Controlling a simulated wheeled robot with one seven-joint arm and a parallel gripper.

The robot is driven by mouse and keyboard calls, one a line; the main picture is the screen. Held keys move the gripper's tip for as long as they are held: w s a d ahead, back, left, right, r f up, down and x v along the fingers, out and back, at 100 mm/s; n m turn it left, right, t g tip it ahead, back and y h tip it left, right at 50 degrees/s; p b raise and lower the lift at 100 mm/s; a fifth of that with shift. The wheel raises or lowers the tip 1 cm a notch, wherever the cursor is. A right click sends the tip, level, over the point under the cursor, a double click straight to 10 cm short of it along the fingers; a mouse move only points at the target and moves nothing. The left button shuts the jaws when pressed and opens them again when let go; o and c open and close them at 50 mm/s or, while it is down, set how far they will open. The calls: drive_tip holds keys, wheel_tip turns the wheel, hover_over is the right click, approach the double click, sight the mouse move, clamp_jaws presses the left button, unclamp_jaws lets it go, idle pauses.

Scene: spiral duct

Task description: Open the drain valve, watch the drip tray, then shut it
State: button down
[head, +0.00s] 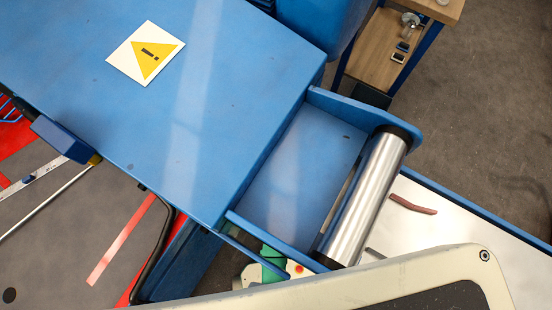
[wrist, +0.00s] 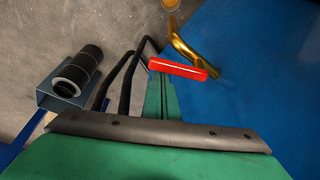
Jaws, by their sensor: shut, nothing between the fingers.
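The drain valve shows in the wrist view as a bent brass body (wrist: 190,52) with a red lever handle (wrist: 178,69). The handle lies across the picture, its right end slightly lower. My gripper (wrist: 161,75) has green fingers closed together, with nothing between them. Their tips reach up to just below the handle; I cannot tell whether they touch it. In the head view only a green part, apparently of my gripper, shows below the blue frame, and the valve is not visible. I cannot identify the drip tray in either view.
A blue surface (wrist: 270,100) fills the right of the wrist view. Black hoses (wrist: 127,80) and a dark cylinder on a blue bracket (wrist: 78,72) are at left. The head view shows a steel roller (head: 364,197), a warning sign (head: 145,53) and open floor (head: 490,110) at right.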

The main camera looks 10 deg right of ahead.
wheel_tip(320, 180, up, 10)
drive_tip(key=shift+w+d+f, duration=0.15)
drive_tip(key=shift+w+f, duration=0.1)
idle(0.6)
